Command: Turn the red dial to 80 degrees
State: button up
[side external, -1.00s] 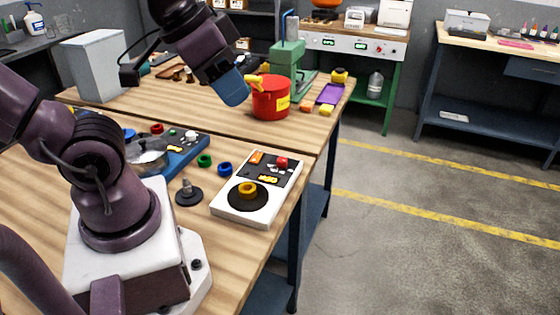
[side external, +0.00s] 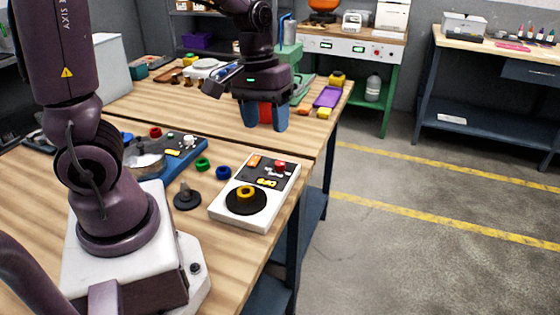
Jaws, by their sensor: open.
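A small red knob (side external: 280,166) stands at the top right of the white panel (side external: 228,213). Another small red round part (side external: 155,132) is at the back of the blue panel (side external: 182,160). I cannot tell which one is the dial, and no degree marks are readable. My gripper (side external: 266,122) points down over the far part of the bench, with its two blue fingers apart. It is well behind the white panel. A red container (side external: 265,112) shows between the fingers, mostly hidden. I cannot tell whether the fingers are around it or in front of it.
The white panel also carries a yellow knob (side external: 246,193) on a black disc and an orange switch (side external: 254,161). A purple tray (side external: 328,97) is right of my gripper.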

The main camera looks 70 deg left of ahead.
aim_at(280, 163)
jog(key=w+a+f+n+y, duration=0.1)
jog(key=w+a+f+n, duration=0.4)
jog(key=a+n, duration=0.4)
jog(key=w+a+f+n+y, duration=0.1)
jog(key=w+a+f+n, duration=0.4)
jog(key=n, duration=0.6)
jog(key=f, duration=0.8)
jog(key=a+f, duration=0.1)
jog(key=f, duration=0.3)
jog(key=shift+s+f, duration=0.2)
jog(key=shift+s, duration=0.1)
jog(key=c, duration=0.9)
